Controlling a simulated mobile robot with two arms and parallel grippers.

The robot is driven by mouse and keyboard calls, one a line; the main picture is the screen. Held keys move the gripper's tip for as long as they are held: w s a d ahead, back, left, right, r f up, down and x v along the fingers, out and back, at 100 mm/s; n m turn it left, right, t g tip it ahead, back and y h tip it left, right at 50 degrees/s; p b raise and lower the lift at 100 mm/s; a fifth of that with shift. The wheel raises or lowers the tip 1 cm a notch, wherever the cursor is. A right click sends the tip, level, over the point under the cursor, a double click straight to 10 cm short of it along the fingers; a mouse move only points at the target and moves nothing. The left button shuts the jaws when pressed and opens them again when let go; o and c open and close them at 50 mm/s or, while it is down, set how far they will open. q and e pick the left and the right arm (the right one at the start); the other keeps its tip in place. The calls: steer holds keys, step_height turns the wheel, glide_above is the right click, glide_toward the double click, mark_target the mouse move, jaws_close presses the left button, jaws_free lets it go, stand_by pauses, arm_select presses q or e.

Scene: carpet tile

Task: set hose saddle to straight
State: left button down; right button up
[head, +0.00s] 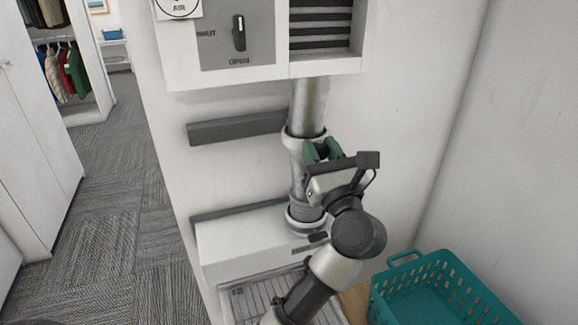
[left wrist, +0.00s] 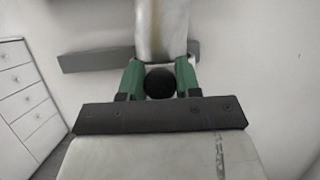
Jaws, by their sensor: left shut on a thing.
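A pale hose (head: 297,168) runs down from a metal pipe (head: 309,105) under a wall cabinet to a ribbed joint above a white box. It looks slightly bent below the upper white collar (head: 293,134). My left gripper (head: 322,150) is in front of the hose, just below that collar. The saddle itself cannot be told apart clearly; my gripper hides part of that area. My right gripper is not in view.
A wall cabinet with a dial plate (head: 236,45) and a vent (head: 320,22) hangs above. A grey rail (head: 236,128) is on the wall left of the hose. A white box (head: 240,243) and a grated tray are below. A teal basket (head: 440,285) stands lower right.

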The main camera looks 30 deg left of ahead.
arm_select(q)
steer(key=shift+w+d+f, duration=0.1)
steer(key=shift+w+d, duration=0.3)
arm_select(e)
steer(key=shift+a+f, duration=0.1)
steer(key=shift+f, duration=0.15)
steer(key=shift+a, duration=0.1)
arm_select(q)
steer(key=c, duration=1.1)
jaws_free()
steer(key=o, duration=0.3)
steer(key=shift+w+d, duration=0.2)
steer(key=shift+s+a, duration=0.1)
